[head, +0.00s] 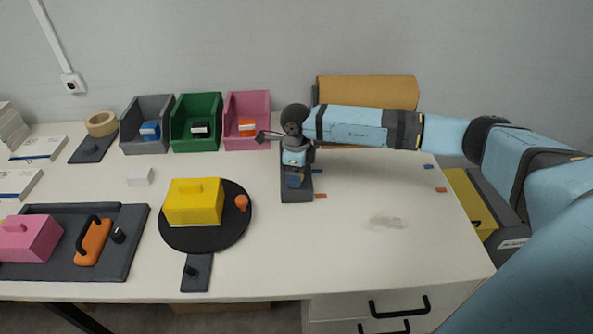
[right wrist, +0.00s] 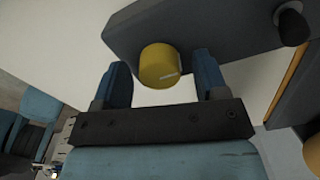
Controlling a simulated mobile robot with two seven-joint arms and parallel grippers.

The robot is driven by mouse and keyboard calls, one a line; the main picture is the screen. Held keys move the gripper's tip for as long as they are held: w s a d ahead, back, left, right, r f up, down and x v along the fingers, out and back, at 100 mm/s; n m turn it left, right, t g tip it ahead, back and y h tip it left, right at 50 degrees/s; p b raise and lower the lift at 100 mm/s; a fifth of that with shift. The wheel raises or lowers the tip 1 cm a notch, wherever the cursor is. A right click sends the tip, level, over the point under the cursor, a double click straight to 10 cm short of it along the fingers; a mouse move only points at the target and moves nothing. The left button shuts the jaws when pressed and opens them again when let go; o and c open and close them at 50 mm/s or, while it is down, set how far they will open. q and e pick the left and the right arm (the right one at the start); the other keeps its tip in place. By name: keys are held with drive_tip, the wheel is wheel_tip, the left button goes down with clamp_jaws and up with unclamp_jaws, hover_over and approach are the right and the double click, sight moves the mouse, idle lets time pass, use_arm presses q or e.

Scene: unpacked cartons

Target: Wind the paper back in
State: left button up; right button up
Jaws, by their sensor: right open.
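A wide brown paper roll (head: 367,90) lies at the back right of the table, partly hidden behind my right arm. My right gripper (head: 294,180) points down over a dark plate (head: 297,196) just left of the roll. In the right wrist view the gripper (right wrist: 163,82) is open. A yellow cylindrical knob (right wrist: 158,64) on a dark bar (right wrist: 212,28) shows between and just beyond its fingers; I cannot tell whether they touch it. A black peg (right wrist: 291,27) stands at the bar's right end. My left gripper is out of view.
Grey (head: 147,125), green (head: 196,128) and pink (head: 246,122) bins stand left of my right gripper. A black turntable (head: 207,240) carries a yellow block (head: 194,203). Small blue (head: 428,167) and orange (head: 440,190) marks lie on the tabletop. The front right table is mostly clear.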

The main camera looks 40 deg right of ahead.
wheel_tip(320, 180, up, 14)
drive_tip(key=shift+f, duration=0.15)
idle(0.7)
